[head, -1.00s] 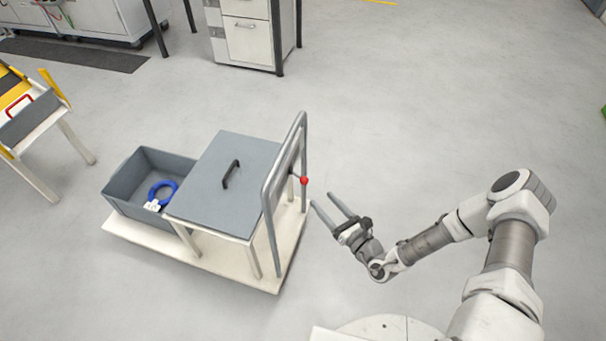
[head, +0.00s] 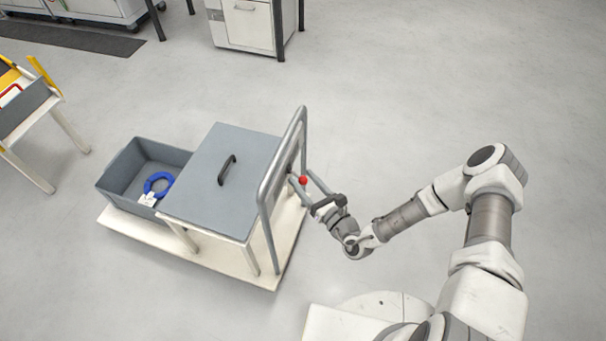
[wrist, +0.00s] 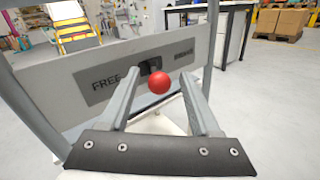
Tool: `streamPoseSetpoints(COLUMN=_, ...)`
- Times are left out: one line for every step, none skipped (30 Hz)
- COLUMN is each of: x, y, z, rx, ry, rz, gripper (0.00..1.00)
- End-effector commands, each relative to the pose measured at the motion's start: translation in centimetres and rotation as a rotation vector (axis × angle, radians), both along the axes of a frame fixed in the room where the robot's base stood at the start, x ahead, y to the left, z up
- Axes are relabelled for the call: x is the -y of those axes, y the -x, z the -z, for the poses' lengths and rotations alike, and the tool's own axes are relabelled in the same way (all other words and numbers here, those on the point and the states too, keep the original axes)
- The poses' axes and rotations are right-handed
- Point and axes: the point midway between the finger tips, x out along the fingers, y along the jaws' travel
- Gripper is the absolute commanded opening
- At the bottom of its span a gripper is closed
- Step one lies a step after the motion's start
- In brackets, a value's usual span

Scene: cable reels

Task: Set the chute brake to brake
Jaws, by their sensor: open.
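The chute brake lever ends in a red ball knob (head: 303,180), on the handle end of the cart. In the wrist view the red knob (wrist: 159,83) stands out from a dark slot in a grey label plate (wrist: 105,85). The plate reads FREE at left and, less clearly, BRAKE at right. The knob shows near the middle, below the slot; I cannot tell which setting the lever is in. My gripper (head: 301,176) is open, with one finger on either side of the knob, as the wrist view also shows (wrist: 162,75). I cannot make out any contact.
A yellow-and-white stand (head: 30,125) is at far left. The floor around the cart is clear.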

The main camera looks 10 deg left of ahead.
Motion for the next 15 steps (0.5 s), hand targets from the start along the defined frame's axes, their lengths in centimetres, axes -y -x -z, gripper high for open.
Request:
streamPoseSetpoints(x=-0.15, y=0.05, z=0.02, rx=-0.001, ry=-0.001, rz=0.0, gripper=0.64)
streamPoseSetpoints(x=-0.21, y=0.06, z=0.01, rx=-0.001, ry=-0.001, rz=0.001, gripper=0.64)
streamPoseSetpoints(x=-0.28, y=0.08, z=0.01, rx=-0.001, ry=-0.001, rz=0.001, gripper=0.64)
streamPoseSetpoints(x=-0.31, y=0.07, z=0.01, rx=-0.001, ry=0.0, rz=0.002, gripper=0.64)
streamPoseSetpoints(x=-0.34, y=0.07, z=0.01, rx=-0.001, ry=0.0, rz=0.002, gripper=0.64)
streamPoseSetpoints(x=-0.37, y=0.09, z=0.0, rx=-0.001, ry=0.0, rz=0.002, gripper=0.64)
streamPoseSetpoints(x=-0.38, y=0.09, z=0.0, rx=-0.001, ry=0.0, rz=0.002, gripper=0.64)
streamPoseSetpoints(x=-0.39, y=0.08, z=0.0, rx=-0.001, ry=0.0, rz=0.002, gripper=0.64)
streamPoseSetpoints(x=-0.39, y=0.08, z=0.0, rx=0.0, ry=0.0, rz=0.002, gripper=0.64)
streamPoseSetpoints(x=-0.39, y=0.08, z=0.0, rx=0.0, ry=0.0, rz=0.002, gripper=0.64)
streamPoseSetpoints(x=-0.39, y=0.08, z=0.0, rx=-0.001, ry=0.0, rz=0.002, gripper=0.64)
streamPoseSetpoints(x=-0.39, y=0.08, z=0.0, rx=0.0, ry=0.0, rz=0.002, gripper=0.64)
streamPoseSetpoints(x=-0.38, y=0.09, z=0.0, rx=-0.001, ry=0.0, rz=0.002, gripper=0.64)
streamPoseSetpoints(x=-0.37, y=0.08, z=0.0, rx=0.0, ry=0.0, rz=0.002, gripper=0.64)
streamPoseSetpoints(x=-0.37, y=0.08, z=0.0, rx=0.0, ry=0.0, rz=0.002, gripper=0.56)
